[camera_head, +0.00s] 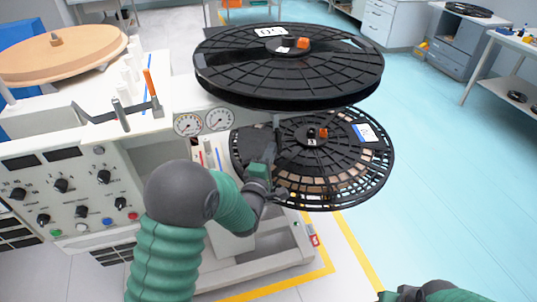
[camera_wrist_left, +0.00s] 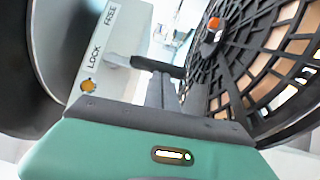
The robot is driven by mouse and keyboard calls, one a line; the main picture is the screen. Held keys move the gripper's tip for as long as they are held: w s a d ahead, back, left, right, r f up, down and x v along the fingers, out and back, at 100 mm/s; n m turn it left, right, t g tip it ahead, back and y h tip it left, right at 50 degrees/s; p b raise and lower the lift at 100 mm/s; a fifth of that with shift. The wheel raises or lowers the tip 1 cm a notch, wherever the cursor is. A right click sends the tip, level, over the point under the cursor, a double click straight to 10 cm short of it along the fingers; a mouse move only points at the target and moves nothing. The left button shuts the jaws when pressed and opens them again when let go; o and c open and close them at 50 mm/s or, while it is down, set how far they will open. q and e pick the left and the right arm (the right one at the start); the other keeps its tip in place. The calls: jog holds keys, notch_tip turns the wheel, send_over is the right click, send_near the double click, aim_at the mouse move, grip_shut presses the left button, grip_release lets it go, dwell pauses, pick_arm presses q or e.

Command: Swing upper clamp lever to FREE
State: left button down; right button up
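A pale housing (camera_wrist_left: 112,50) marked FREE and LOCK shows in the left wrist view, with FREE farther up and LOCK nearer an orange dot. A dark bar (camera_wrist_left: 158,67), which looks like the clamp lever, sticks out from its right side. My left gripper (camera_wrist_left: 165,80) has its grey fingers close together right at this bar; whether they grip it is not clear. In the head view my left gripper (camera_head: 268,150) points up beside the left part of the lower reel (camera_head: 345,180), below the upper reel (camera_head: 230,75). My right gripper (camera_head: 405,294) is cut off at the bottom edge.
The upper black reel overhangs the gripper area closely. Two dials (camera_head: 203,122) and a control panel (camera_head: 75,195) with knobs lie to the left. An orange-tipped handle (camera_head: 152,88) stands on the machine top. The blue floor (camera_head: 450,180) at right is clear.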

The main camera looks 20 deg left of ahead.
pick_arm(q)
jog(key=f+n+b, duration=0.1)
jog(key=b, duration=0.2)
jog(key=w+d+n+t+b, duration=0.1)
jog(key=b, duration=0.2)
jog(key=shift+w+d+f+y, duration=0.1)
jog(key=shift+d+f+y, duration=0.2)
jog(key=shift+f, duration=0.05)
jog(key=w+d+r+n+t+y+b, duration=0.3)
jog(key=d+n+y+b, duration=0.3)
jog(key=n+b, duration=0.7)
jog(key=shift+w+d+r+y+b, duration=0.2)
jog(key=shift+w+r+y+b, duration=0.45)
jog(key=shift+b, duration=1.7)
jog(key=shift+r, duration=0.15)
